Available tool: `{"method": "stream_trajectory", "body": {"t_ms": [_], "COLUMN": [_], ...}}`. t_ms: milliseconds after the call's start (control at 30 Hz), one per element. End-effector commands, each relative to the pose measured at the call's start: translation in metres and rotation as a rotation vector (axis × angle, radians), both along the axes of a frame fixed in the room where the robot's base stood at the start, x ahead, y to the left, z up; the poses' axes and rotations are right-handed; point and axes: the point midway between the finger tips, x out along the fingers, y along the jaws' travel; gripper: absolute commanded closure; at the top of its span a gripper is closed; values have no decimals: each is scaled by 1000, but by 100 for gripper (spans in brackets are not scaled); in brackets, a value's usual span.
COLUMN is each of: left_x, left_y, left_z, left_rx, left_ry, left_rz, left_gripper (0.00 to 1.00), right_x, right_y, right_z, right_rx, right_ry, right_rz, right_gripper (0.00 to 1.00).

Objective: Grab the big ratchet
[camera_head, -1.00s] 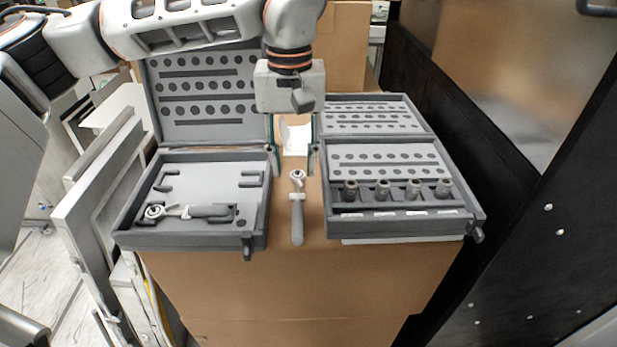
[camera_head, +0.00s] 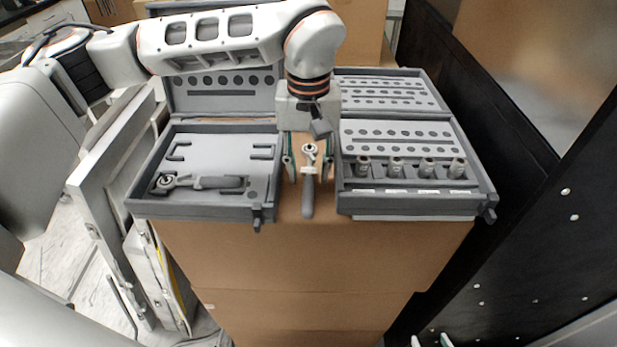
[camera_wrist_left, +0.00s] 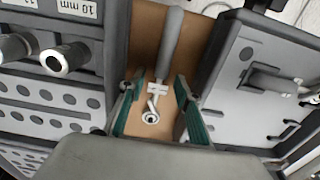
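A ratchet with a grey handle and silver head (camera_head: 308,196) lies on the cardboard box top between two open cases. It also shows in the left wrist view (camera_wrist_left: 169,45). A second ratchet (camera_head: 205,183) lies in the left case. I cannot tell for sure which is bigger. My left gripper (camera_head: 308,166) is open and points down, its fingers on either side of the first ratchet's head; in the left wrist view the fingers (camera_wrist_left: 158,88) stand apart from it. My right gripper (camera_head: 430,341) just shows its parted fingertips at the bottom edge, empty.
The left grey case (camera_head: 205,210) and the right grey case (camera_head: 415,205) flank the narrow gap closely. Several sockets (camera_head: 396,168) stand in the right case. A dark panel (camera_head: 520,190) rises at the right. The cardboard box front (camera_head: 320,270) drops below the cases.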

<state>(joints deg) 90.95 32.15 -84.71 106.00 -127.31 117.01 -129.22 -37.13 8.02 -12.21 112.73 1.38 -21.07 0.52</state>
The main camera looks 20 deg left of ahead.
Motion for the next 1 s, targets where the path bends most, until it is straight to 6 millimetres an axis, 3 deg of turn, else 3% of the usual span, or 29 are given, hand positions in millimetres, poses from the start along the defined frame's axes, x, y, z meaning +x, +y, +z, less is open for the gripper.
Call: {"method": "stream_trajectory", "body": {"t_ms": [100, 233, 733, 867, 1000], "left_x": [0, 0, 1, 1, 2], "left_y": [0, 0, 0, 0, 0], "left_z": [0, 0, 7, 22, 52], "left_rx": [0, 0, -1, 0, 0], "left_ry": [0, 0, -1, -4, -8], "left_rz": [0, 0, 0, 0, 1], "left_gripper": [67, 100, 100, 100, 100], "right_x": [0, 0, -2, -2, -2], "right_y": [0, 0, -1, -1, -1], "right_z": [0, -1, -5, -4, -3], "right_rx": [0, 0, -2, -2, -2], "right_ry": [0, 1, 9, 9, 7], "right_rz": [0, 0, 0, 0, -1], "right_gripper": [60, 60, 60, 60, 60]}}
